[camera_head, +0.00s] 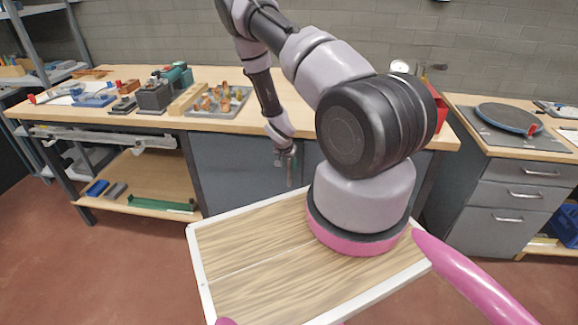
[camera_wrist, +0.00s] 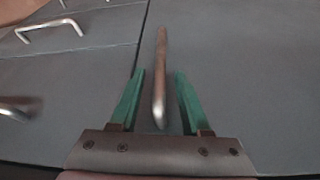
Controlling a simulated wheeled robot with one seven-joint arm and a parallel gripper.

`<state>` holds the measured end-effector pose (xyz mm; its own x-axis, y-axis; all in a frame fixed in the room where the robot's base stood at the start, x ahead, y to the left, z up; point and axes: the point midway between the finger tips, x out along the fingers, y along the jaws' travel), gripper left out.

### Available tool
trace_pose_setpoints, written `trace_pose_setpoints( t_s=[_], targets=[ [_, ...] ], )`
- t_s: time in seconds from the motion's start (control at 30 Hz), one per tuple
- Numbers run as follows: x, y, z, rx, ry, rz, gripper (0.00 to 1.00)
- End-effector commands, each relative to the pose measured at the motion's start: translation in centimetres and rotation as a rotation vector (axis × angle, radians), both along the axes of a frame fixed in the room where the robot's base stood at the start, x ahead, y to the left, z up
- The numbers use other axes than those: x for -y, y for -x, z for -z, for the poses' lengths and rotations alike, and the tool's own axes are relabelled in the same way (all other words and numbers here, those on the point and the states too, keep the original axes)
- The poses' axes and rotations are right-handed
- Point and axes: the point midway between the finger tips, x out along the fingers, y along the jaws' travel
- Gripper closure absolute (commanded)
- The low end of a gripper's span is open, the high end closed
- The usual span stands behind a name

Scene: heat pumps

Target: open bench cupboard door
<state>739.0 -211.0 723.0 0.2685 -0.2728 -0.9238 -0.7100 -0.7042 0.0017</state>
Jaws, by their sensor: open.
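The bench cupboard is a dark grey front (camera_head: 232,170) under the wooden bench top in the head view, and its door looks shut. In the wrist view the grey door panel (camera_wrist: 250,75) fills the right side, with a seam along its left edge. A metal bar handle (camera_wrist: 161,85) stands on it near that seam. My gripper (camera_wrist: 160,74) is open, with one green finger on each side of the handle and a visible gap on both sides. In the head view my gripper (camera_head: 290,165) is in front of the cupboard, and the handle is hard to make out there.
Drawers with bar handles (camera_wrist: 50,32) lie left of the seam in the wrist view. The bench top (camera_head: 225,78) carries tools and a parts tray (camera_head: 217,101). An open shelf (camera_head: 135,183) is at left. A separate drawer cabinet (camera_head: 517,195) stands at right. Red floor is clear in front.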

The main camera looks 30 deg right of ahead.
Motion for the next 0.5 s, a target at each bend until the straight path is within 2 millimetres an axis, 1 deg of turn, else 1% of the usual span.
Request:
trace_pose_setpoints(
  t_s=[0.07, 0.3, 0.37, 0.4, 0.43, 0.5],
  targets=[
    [0.07, -0.03, 0.27, -0.001, -0.001, 0.000, 0.53],
    [0.09, -0.04, 0.28, 0.000, -0.001, 0.001, 0.53],
    [0.09, -0.04, 0.28, 0.000, 0.000, 0.001, 0.76],
    [0.08, -0.04, 0.27, 0.000, 0.000, 0.001, 0.91],
    [0.08, -0.04, 0.27, 0.000, 0.000, 0.001, 1.00],
    [0.08, -0.04, 0.27, 0.000, 0.000, 0.001, 1.00]
  ],
)
